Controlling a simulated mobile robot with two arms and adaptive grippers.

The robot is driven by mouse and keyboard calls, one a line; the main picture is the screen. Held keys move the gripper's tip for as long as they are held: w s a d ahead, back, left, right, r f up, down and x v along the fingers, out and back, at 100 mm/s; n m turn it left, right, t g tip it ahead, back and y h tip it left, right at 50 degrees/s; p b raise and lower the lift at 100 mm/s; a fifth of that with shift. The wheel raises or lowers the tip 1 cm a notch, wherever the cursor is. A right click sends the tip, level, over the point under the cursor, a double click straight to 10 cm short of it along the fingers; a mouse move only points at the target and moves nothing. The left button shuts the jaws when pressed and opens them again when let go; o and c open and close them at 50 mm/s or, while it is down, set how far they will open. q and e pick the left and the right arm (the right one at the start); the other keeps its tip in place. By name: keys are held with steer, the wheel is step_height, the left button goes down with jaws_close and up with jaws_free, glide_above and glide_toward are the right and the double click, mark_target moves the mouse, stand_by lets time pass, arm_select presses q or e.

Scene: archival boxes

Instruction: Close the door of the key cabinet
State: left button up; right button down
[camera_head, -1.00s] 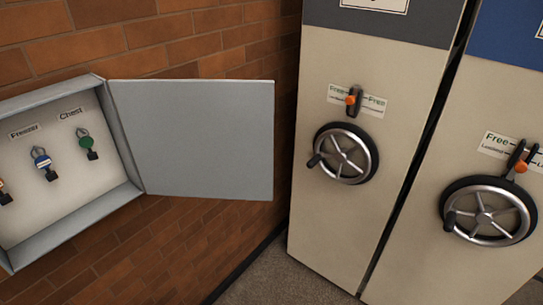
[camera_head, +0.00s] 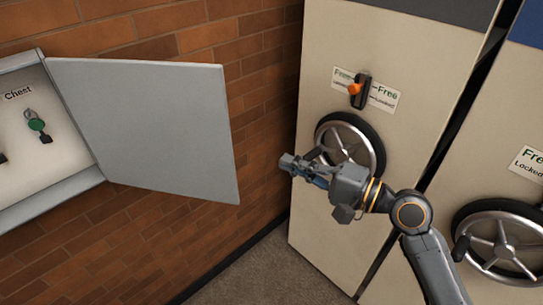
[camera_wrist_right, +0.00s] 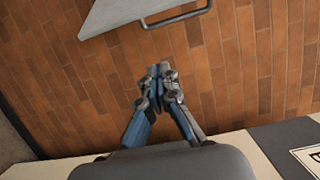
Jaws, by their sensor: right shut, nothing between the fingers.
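The key cabinet (camera_head: 62,188) is on the brick wall at the left, cut off by the picture's edge. Its grey door (camera_head: 150,125) stands wide open, swung out to the right. My right gripper (camera_head: 285,162) is shut and empty, to the right of the door's free edge and apart from it. In the right wrist view the gripper (camera_wrist_right: 160,72) has its fingertips together, and the door (camera_wrist_right: 125,12) with a bar handle (camera_wrist_right: 178,14) shows at the top. Inside the cabinet a green-tagged key (camera_head: 36,124) hangs under a "Chest" label. My left gripper is not in view.
A beige shelving unit (camera_head: 330,225) with a black-rimmed handwheel (camera_head: 372,140) stands right behind my right arm. Another unit with a wheel (camera_head: 500,235) is further right. Brick wall and floor lie between door and unit.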

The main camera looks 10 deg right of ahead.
steer(key=w+a+p, duration=0.2)
steer(key=a+p, duration=0.3)
steer(key=a, duration=0.4)
steer(key=shift+a, duration=0.15)
steer(key=shift+w, duration=0.15)
